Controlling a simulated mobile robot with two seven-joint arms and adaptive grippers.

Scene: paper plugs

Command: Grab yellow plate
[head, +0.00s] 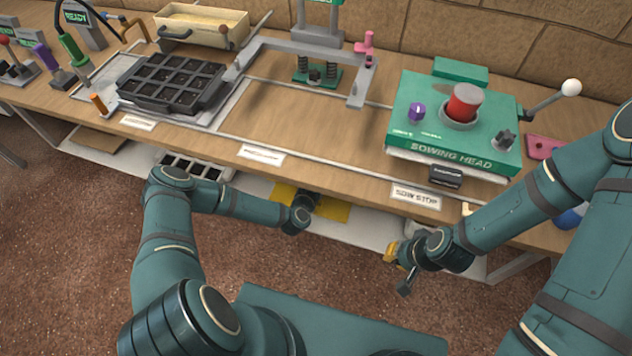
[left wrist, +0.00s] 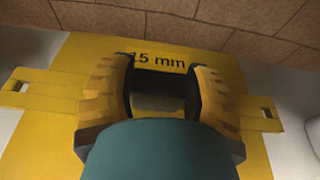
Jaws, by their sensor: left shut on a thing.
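The yellow plate (head: 337,210) lies flat on the white lower shelf under the bench, partly covered by my left arm in the head view. In the left wrist view the plate (left wrist: 85,60) fills the middle and bears the print "15 mm". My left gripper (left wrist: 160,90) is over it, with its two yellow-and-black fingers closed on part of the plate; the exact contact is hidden. In the head view my left gripper (head: 308,198) is mostly hidden by the wrist and the bench edge. My right gripper (head: 398,270) is empty, its fingers apart, in front of the bench.
The wooden bench top (head: 290,115) overhangs the shelf (head: 365,228). On it stand a green sowing head (head: 455,130), a black cell tray (head: 172,80) and a sand-coloured bin (head: 203,25). Another tray (head: 197,168) is on the shelf at left. The brown floor in front is clear.

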